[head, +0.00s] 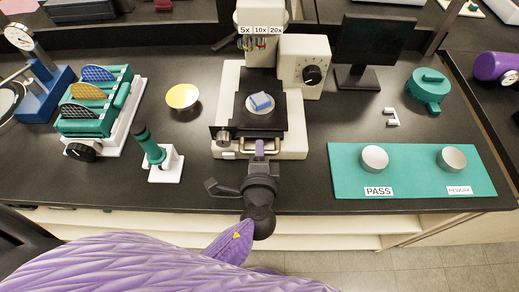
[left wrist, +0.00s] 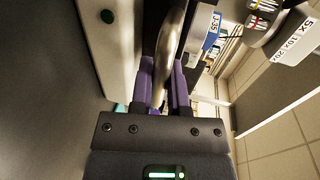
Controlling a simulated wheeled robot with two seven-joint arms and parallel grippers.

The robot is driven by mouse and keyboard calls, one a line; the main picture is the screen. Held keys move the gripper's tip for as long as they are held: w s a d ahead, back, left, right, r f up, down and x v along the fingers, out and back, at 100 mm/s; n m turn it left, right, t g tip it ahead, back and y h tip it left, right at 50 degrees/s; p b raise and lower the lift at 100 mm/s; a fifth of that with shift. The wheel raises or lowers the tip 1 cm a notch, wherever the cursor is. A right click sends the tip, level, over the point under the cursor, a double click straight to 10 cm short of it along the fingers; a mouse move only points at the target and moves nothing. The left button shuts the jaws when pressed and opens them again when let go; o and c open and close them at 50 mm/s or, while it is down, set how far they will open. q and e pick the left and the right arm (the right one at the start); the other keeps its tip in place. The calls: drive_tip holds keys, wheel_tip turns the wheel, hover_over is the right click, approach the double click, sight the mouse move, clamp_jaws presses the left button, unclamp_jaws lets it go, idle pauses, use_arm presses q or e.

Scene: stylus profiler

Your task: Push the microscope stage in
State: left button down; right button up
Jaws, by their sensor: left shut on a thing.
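The microscope (head: 302,62) is cream-coloured and stands at the back middle of the bench. A metal handle (head: 246,151) runs along the stage's front edge. My left gripper (head: 260,146), with purple fingers, reaches in from the front and is shut on the handle. In the left wrist view the curved metal handle (left wrist: 168,55) passes between the purple fingers (left wrist: 165,85). My right gripper is not in view.
A teal rack (head: 118,105) with lens-like discs and a teal stylus stand (head: 152,148) are on the left. A yellow dish (head: 182,97) lies beside the microscope. On the right are a monitor (head: 377,42), a teal mat (head: 412,183) with PASS and REWORK pucks, and a teal pot (head: 429,88).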

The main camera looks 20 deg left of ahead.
sight(260, 133)
use_arm(q)
drive_tip(key=shift+w, duration=0.1)
drive_tip(key=x, duration=0.3)
drive_tip(key=b+x, duration=0.1)
drive_tip(key=shift+w+a+r, duration=0.1)
drive_tip(key=shift+w+r, duration=0.1)
drive_tip(key=shift+r, duration=0.1)
drive_tip(key=c, duration=0.6)
unclamp_jaws()
drive_tip(key=shift+c, duration=0.2)
drive_tip(key=shift+r, duration=0.1)
